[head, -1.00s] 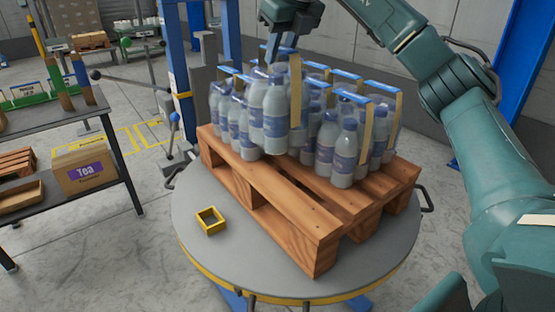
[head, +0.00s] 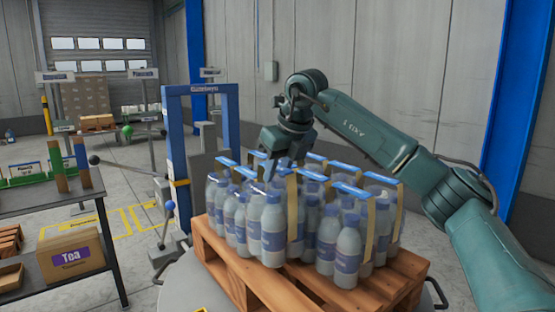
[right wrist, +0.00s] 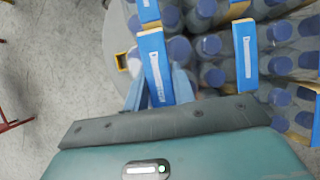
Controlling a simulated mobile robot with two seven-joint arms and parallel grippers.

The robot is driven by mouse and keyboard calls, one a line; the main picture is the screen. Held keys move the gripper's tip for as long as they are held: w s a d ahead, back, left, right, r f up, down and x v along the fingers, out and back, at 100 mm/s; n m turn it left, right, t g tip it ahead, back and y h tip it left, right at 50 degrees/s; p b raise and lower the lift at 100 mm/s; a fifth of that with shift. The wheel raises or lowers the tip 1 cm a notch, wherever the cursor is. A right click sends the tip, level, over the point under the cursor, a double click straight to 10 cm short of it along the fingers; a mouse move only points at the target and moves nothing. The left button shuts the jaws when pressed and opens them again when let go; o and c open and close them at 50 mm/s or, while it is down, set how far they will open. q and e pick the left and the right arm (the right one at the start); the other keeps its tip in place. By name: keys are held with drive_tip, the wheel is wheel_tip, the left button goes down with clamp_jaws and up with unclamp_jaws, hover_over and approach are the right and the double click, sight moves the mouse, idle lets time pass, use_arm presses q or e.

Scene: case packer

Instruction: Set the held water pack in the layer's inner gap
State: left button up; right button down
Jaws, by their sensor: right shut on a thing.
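My right gripper (head: 271,158) is shut on the blue carry strip of the held water pack (head: 272,228). The strip (right wrist: 157,68) shows between the fingers in the right wrist view. The pack of clear bottles with blue caps and labels is upright, between a pack on its left (head: 229,215) and one on its right (head: 348,240). Its caps are about level with its neighbours'. I cannot tell whether its base touches the pallet (head: 250,290). The inner gap is hidden behind the bottles. My left gripper is not in view.
Several other water packs with blue strips fill the pallet's far side. The pallet stands on a round grey turntable (head: 183,285). A blue frame (head: 176,150) rises behind it.

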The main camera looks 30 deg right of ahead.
sight(278, 186)
drive_tip(key=shift+f, duration=1.95)
drive_tip(key=c, duration=1.2)
unclamp_jaws()
drive_tip(key=shift+f, duration=0.1)
drive_tip(key=shift+o, duration=0.2)
drive_tip(key=v, duration=1.2)
